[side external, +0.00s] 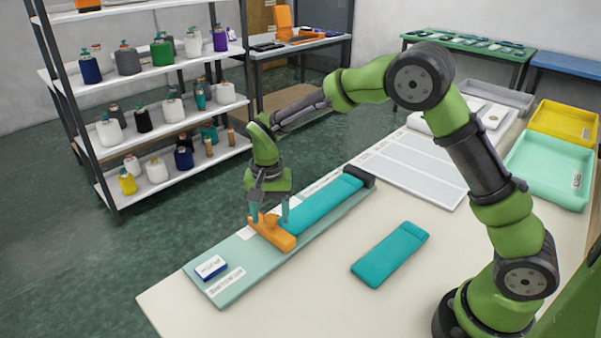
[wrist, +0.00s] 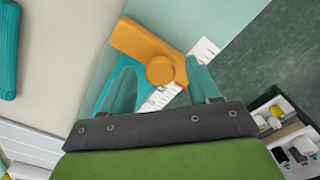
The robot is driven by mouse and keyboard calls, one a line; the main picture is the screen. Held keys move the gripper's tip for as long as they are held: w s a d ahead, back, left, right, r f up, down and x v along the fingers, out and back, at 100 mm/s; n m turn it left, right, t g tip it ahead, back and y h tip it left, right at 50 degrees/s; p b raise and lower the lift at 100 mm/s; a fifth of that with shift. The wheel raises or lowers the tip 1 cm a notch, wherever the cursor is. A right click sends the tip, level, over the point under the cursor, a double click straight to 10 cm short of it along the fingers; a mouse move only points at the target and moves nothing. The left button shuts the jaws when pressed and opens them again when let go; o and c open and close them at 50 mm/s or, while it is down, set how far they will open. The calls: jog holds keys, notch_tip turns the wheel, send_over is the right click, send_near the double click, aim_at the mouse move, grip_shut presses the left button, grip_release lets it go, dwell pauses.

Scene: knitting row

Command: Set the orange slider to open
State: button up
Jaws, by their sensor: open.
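The orange slider (side external: 274,233) lies across a pale green board (side external: 232,255) on the table, at the near end of a teal knitted strip (side external: 320,203). The slider has a round raised knob, which shows in the wrist view (wrist: 160,70). My gripper (side external: 270,213) is low over the slider, pointing down. In the wrist view its two teal fingers are apart, one on each side of the knob; whether they touch it I cannot tell. No open marking is legible.
A white scale strip (wrist: 162,97) runs along the board. A small blue and white box (side external: 211,267) sits near the board's front end. A loose teal knitted piece (side external: 390,255) lies to the right. The table front is clear.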

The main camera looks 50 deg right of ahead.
jog(key=shift+c, duration=0.4)
grip_shut()
jog(key=a, duration=0.6)
jog(key=shift+a+r, duration=0.1)
jog(key=shift+a, duration=0.25)
jog(key=shift+c, duration=1)
grip_release()
jog(key=shift+o, duration=1.4)
jog(key=shift+d, duration=0.1)
